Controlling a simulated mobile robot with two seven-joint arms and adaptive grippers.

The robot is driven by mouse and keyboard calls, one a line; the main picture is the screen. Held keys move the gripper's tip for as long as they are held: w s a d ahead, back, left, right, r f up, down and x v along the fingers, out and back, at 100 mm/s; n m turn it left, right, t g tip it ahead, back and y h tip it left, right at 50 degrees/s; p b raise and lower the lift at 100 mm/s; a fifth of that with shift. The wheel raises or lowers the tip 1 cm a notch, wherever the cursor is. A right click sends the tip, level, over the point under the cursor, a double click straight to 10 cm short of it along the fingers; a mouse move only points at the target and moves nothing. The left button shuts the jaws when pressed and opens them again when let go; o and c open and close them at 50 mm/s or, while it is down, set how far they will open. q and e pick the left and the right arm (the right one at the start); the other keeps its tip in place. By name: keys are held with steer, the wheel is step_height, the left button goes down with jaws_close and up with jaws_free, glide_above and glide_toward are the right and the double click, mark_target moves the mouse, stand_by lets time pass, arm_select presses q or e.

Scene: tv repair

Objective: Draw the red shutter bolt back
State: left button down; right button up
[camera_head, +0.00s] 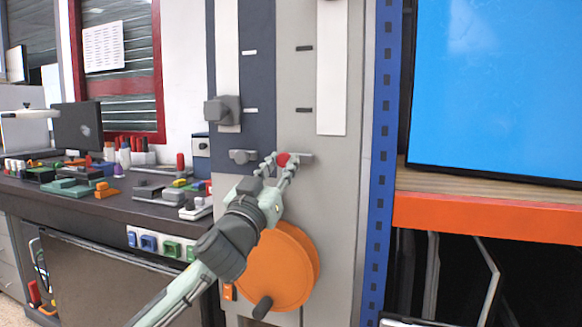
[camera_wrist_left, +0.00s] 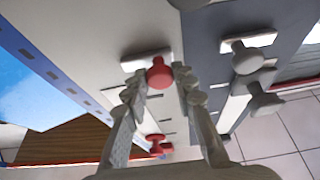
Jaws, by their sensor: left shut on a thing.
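The red shutter bolt (camera_head: 283,159) is a small round red knob on a pale bar on the grey panel. In the left wrist view, the red knob (camera_wrist_left: 159,72) sits between my fingertips. My left gripper (camera_head: 279,163) is shut on it; its fingers (camera_wrist_left: 160,88) reach the knob from either side. Part of the knob is hidden by the fingers in the head view. My right gripper is in neither view.
A grey bolt (camera_head: 242,156) sits left of the red one, with a grey block knob (camera_head: 222,111) above. An orange wheel (camera_head: 272,275) is below. A cluttered bench (camera_head: 110,206) stands left; a blue post (camera_head: 382,130) and orange-edged shelf (camera_head: 480,216) stand right.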

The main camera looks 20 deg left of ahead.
arm_select(q)
steer(key=c, duration=1.2)
jaws_free()
steer(key=shift+a, duration=0.35)
steer(key=shift+d, duration=0.1)
steer(key=shift+s+f, duration=0.2)
steer(key=shift+s, duration=0.1)
steer(key=v, duration=1.1)
steer(key=shift+s, duration=0.15)
steer(key=shift+f, duration=0.1)
